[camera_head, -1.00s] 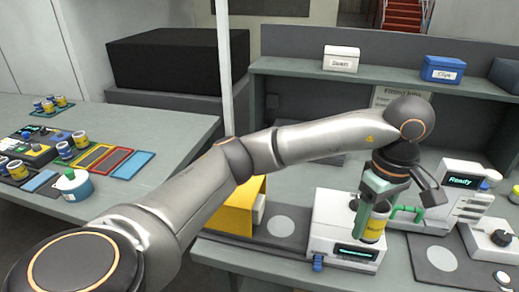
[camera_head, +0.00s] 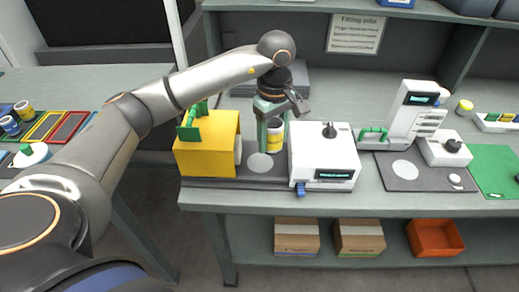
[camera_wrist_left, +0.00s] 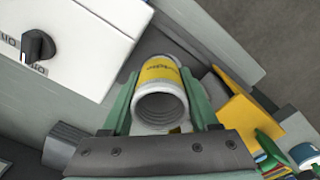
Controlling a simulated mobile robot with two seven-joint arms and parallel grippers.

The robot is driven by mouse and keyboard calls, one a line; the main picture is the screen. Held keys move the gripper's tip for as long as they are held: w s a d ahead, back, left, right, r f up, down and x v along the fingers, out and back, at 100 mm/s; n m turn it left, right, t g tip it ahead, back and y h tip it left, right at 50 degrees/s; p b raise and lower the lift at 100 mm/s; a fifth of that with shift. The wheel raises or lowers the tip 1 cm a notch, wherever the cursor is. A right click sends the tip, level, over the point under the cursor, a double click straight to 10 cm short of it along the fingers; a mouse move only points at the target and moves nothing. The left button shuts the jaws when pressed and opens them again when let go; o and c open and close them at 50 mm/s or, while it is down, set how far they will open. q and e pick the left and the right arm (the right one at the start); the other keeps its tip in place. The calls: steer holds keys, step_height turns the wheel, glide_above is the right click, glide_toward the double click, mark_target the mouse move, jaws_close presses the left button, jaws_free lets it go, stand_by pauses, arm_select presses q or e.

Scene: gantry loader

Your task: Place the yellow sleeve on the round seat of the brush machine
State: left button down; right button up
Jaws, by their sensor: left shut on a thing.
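My left gripper (camera_head: 268,130) is shut on the yellow sleeve (camera_head: 275,136), a short tube with white ends. In the left wrist view the sleeve (camera_wrist_left: 160,72) sits between the two green fingers (camera_wrist_left: 161,100), its open end facing the camera. The gripper is between a yellow machine (camera_head: 203,157) and a white machine with a display (camera_head: 325,150). A pale round disc (camera_head: 259,164) lies on the dark mat just in front of and below the fingers. I cannot tell whether the sleeve touches anything below. No label shows which machine is the brush machine. My right gripper is out of view.
To the right, a device with a green handle (camera_head: 414,112) stands by a dark mat with another pale disc (camera_head: 404,169). A green mat (camera_head: 495,170) lies farther right. Boxes (camera_head: 297,237) and an orange bin (camera_head: 435,238) sit on the lower shelf.

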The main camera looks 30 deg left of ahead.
arm_select(q)
glide_above(260, 162)
steer(key=f, duration=0.4)
steer(key=shift+d+f, duration=0.15)
steer(key=shift+d, duration=0.1)
steer(key=f, duration=0.2)
steer(key=f+p, duration=0.1)
steer(key=shift+a+f, duration=0.15)
steer(key=shift+a, duration=0.1)
steer(key=shift+f, duration=0.3)
steer(key=shift+c, duration=0.7)
jaws_free()
steer(key=shift+r, duration=0.25)
step_height(260, 162, up, 12)
steer(key=b, duration=0.1)
